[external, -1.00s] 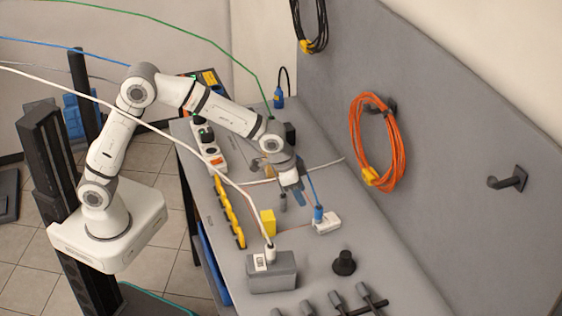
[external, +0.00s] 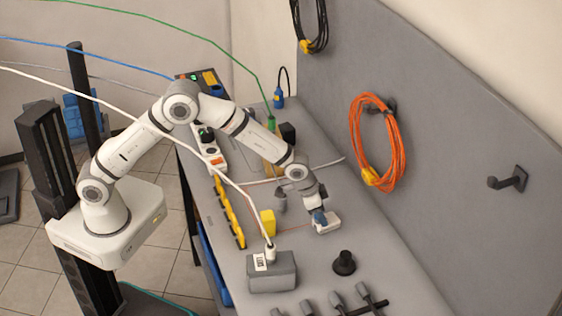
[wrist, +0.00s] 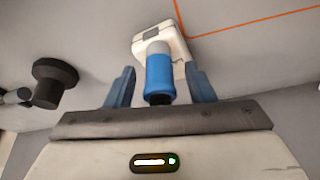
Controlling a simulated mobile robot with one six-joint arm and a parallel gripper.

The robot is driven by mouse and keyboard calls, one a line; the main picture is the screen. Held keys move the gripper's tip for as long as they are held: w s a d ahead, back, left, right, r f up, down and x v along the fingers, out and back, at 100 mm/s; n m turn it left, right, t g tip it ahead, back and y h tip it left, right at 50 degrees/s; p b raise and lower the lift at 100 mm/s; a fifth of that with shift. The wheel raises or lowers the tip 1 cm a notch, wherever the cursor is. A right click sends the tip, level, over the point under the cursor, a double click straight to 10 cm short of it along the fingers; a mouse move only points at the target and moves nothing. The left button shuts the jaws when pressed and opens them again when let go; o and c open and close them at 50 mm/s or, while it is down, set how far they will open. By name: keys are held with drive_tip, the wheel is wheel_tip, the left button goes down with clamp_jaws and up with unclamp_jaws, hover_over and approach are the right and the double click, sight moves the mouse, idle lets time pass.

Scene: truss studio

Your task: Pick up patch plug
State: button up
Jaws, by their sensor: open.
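The patch plug (wrist: 160,77) is a blue cylinder with a grey end, standing at a white socket box (wrist: 158,40) in the wrist view. My gripper (wrist: 160,88) is open, with one blue finger on each side of the plug and a visible gap at both sides. In the external view my gripper (external: 319,217) is at the white box (external: 328,225) on the grey bench, and the plug is mostly hidden by it. I cannot tell how deep the plug sits between the fingers.
A grey box (external: 272,273) with a white cable plugged in stands nearer the front. A yellow block (external: 268,222) is left of my gripper, and a black knob-like stand (external: 344,262) is in front. An orange cable coil (external: 377,142) hangs on the grey panel.

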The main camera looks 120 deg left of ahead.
drive_tip(key=shift+c, duration=0.4)
clamp_jaws()
drive_tip(key=shift+r, duration=0.1)
wheel_tip(320, 180, up, 16)
drive_tip(key=r+b, duration=0.1)
drive_tip(key=b, duration=0.3)
hover_over(329, 219)
wheel_tip(329, 219, down, 7)
wheel_tip(329, 219, down, 6)
drive_tip(key=shift+d+r+p, duration=0.1)
drive_tip(key=shift+p, duration=0.2)
drive_tip(key=shift+f, duration=2.05)
